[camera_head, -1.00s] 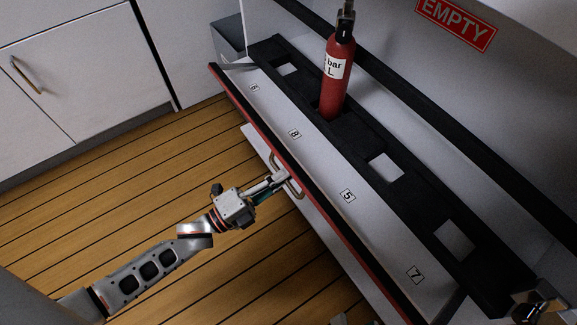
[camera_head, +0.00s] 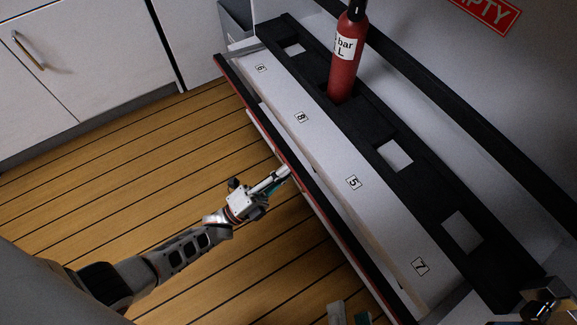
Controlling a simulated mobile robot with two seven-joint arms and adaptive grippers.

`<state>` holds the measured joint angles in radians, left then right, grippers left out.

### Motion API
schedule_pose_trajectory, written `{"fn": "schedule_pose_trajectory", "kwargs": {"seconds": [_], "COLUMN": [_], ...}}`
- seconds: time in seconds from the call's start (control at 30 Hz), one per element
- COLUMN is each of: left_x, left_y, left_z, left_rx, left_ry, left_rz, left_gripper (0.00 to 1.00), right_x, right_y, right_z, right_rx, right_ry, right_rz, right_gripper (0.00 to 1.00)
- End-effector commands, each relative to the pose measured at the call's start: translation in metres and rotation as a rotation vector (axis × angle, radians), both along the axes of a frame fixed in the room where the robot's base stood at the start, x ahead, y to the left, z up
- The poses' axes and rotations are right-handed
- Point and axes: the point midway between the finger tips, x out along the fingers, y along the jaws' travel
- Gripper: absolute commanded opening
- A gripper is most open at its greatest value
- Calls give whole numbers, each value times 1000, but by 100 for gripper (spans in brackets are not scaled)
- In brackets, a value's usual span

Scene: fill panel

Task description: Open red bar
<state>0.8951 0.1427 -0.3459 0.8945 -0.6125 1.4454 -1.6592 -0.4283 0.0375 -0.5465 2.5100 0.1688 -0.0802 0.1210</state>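The red bar (camera_head: 277,151) is a long red and black rail along the front of the white cylinder shelf (camera_head: 321,145). A strip of gap shows between bar and shelf. My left gripper (camera_head: 283,172) comes in from the left, with its fingertips at the outer edge of the bar's middle. The bar's handle is hidden, so I cannot tell whether the fingers are shut on it. Only the fingertips of my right gripper (camera_head: 349,315) show at the bottom edge, apart with nothing between them.
A red cylinder (camera_head: 346,62) stands upright in the black rack (camera_head: 411,190), which has several square holes. A metal valve (camera_head: 545,298) shows at lower right. White cabinets (camera_head: 85,65) stand at upper left. The wooden floor (camera_head: 150,150) is clear.

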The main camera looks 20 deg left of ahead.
Motion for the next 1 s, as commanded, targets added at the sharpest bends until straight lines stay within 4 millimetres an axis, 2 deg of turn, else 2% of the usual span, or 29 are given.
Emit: {"fn": "schedule_pose_trajectory", "kwargs": {"seconds": [0.47, 0.5, 0.53, 1.0], "left_x": [3, 3, 3, 1], "left_y": [1, 1, 1, 1], "left_z": [4, 4, 4, 1], "left_rx": [-6, -6, -5, -5], "left_ry": [-13, -13, -12, -8], "left_rz": [4, 4, 4, 0], "left_gripper": [0, 18, 25, 25], "right_x": [1, 1, 1, 1], "right_y": [0, 0, 0, -1], "right_z": [1, 1, 1, 0], "right_rx": [1, 1, 1, -3], "right_ry": [-2, -2, -2, -2], "right_rz": [-1, -1, -1, -3], "right_gripper": [40, 40, 40, 40]}}
